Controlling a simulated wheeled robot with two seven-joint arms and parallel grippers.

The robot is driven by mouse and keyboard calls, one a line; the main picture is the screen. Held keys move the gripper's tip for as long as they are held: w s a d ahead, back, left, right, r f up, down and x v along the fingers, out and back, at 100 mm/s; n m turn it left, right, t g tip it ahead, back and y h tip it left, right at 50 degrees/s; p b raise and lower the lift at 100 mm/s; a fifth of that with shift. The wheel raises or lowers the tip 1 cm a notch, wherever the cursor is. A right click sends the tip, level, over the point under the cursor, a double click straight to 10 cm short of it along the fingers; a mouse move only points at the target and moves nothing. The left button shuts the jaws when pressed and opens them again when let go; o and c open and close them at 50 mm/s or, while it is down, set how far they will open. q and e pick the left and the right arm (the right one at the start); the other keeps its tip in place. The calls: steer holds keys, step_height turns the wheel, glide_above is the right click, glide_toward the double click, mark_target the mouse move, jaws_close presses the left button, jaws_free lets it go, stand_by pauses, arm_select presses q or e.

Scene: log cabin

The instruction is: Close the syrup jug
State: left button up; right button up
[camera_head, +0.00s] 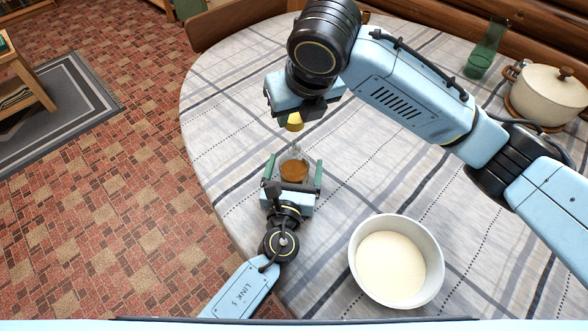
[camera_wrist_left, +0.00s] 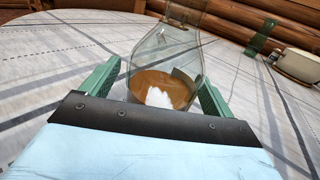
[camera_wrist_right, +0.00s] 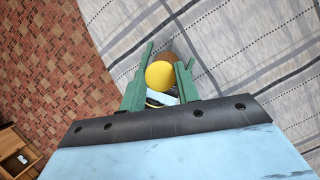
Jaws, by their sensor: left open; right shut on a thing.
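The glass syrup jug (camera_head: 294,170) stands on the table with brown syrup low inside; its clear wall shows in the left wrist view (camera_wrist_left: 165,48). My left gripper (camera_head: 295,164) is open, with one green finger on each side of the jug; I cannot tell if they touch it. My right gripper (camera_head: 294,112) is above the jug, shut on a yellow lid (camera_head: 295,124). In the right wrist view the lid (camera_wrist_right: 159,76) sits between the green fingers and hides much of the jug below. The lid is apart from the jug.
A white bowl of pale batter (camera_head: 437,262) stands to the right of the jug. A cream pot (camera_head: 545,95) and a green glass (camera_head: 484,52) stand at the far right. The checked tablecloth (camera_head: 235,95) is clear left of the jug, up to the table's rounded edge.

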arm_select(q)
steer(key=shift+w+d, duration=0.1)
steer(key=shift+w, duration=0.25)
steer(key=shift+c, duration=0.2)
steer(key=c, duration=1.4)
steer(key=shift+c, duration=0.2)
arm_select(e)
steer(key=shift+f, duration=2.45)
